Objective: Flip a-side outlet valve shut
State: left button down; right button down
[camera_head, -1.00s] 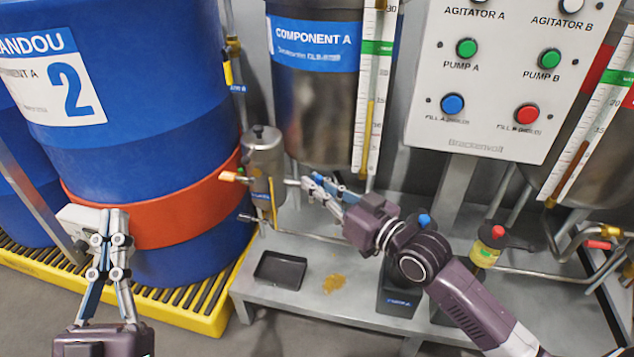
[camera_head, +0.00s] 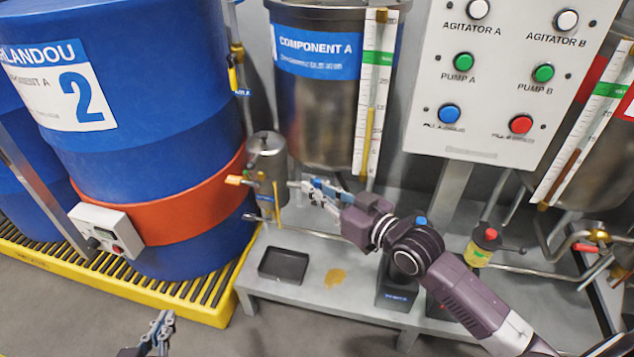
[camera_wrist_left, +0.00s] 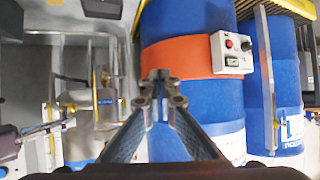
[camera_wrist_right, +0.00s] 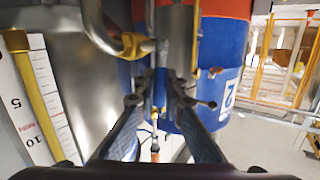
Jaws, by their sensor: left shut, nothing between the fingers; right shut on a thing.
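The Component A tank (camera_head: 318,115) stands at the back centre, with a steel cylinder (camera_head: 266,165) in its outlet line at left. An orange-tipped lever (camera_head: 236,180) sticks out left of the cylinder. My right gripper (camera_head: 308,187) is at the outlet pipe between cylinder and tank, shut on a small part there. Its fingers hide that part, so I cannot tell if it is the a-side outlet valve handle. In the right wrist view the fingertips (camera_wrist_right: 160,85) are in front of the cylinder (camera_wrist_right: 176,40). My left gripper (camera_head: 165,325) is shut and empty, low at the front.
A blue drum (camera_head: 150,190) with a red band stands at left on a yellow spill pallet (camera_head: 205,310). A black tray (camera_head: 284,264) and a yellow-brown spill (camera_head: 335,277) are on the grey bench. A control panel (camera_head: 510,80) hangs above right.

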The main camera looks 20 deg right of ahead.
jog(key=shift+w+a+r+p, duration=0.1)
jog(key=shift+r+p, duration=0.15)
jog(key=shift+p, duration=0.95)
jog(key=shift+w+a+f+n+g+h+p, duration=0.15)
jog(key=shift+n+g+h+p, duration=0.2)
jog(key=shift+p, duration=0.7)
pick_arm(q)
jog(key=s+a+f+g+y, duration=0.1)
jog(key=s+a+f+g, duration=0.1)
jog(key=s, duration=0.5)
jog(key=s+a+f+g+y, duration=0.1)
jog(key=s+a+f+g, duration=0.2)
jog(key=s+f+g, duration=0.2)
jog(key=s+g, duration=0.1)
jog(key=s, duration=0.2)
jog(key=shift+s+f, duration=0.2)
jog(key=shift+f, duration=0.1)
jog(key=shift+a, duration=0.1)
pick_arm(e)
jog(key=c, duration=2)
grip_release()
pick_arm(q)
jog(key=shift+w, duration=0.1)
pick_arm(e)
jog(key=shift+f, duration=0.1)
jog(key=shift+s, duration=0.35)
jog(key=v, duration=1.1)
jog(key=shift+s+d, duration=0.15)
jog(key=shift+d, duration=0.15)
